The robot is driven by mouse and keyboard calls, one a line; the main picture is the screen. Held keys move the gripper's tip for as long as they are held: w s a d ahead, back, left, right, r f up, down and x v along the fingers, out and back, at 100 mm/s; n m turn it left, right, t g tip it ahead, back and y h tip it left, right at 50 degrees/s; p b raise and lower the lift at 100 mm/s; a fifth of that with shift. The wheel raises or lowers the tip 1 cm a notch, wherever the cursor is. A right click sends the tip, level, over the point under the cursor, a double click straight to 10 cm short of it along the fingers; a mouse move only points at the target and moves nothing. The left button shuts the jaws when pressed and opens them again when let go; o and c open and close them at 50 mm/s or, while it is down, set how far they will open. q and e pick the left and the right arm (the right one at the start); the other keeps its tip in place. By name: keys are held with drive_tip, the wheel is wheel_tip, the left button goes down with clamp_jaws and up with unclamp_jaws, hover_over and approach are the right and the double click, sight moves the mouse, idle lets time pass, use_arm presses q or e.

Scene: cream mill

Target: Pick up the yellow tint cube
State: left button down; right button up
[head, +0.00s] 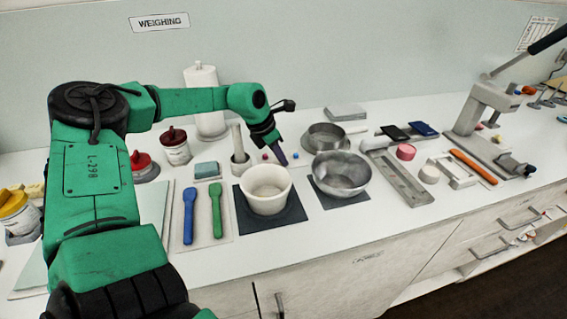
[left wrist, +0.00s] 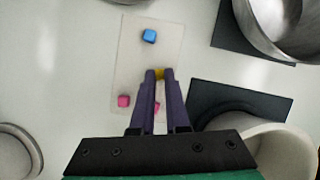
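The yellow tint cube (left wrist: 160,73) shows in the left wrist view between the two purple fingertips of my left gripper (left wrist: 160,75). The fingers appear to press on both its sides and hide part of it. They sit over a pale tray (left wrist: 130,60); I cannot tell whether the cube is raised off it. A blue cube (left wrist: 149,36) and a pink cube (left wrist: 123,101) lie on this tray. Another pinkish piece shows partly between the fingers. In the head view, my left gripper (head: 281,155) points down behind the white pot; the yellow cube is not distinguishable there. My right gripper is not in view.
A white pot (head: 265,188) on a dark mat stands in front of my left gripper. A steel bowl (head: 340,175) and a steel pan (head: 325,138) are to its right. A mortar with pestle (head: 240,160) stands to its left. Blue and green spatulas (head: 189,215) lie nearer.

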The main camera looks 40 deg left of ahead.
use_arm(q)
wheel_tip(320, 180, up, 10)
drive_tip(key=b, duration=0.1)
idle(0.4)
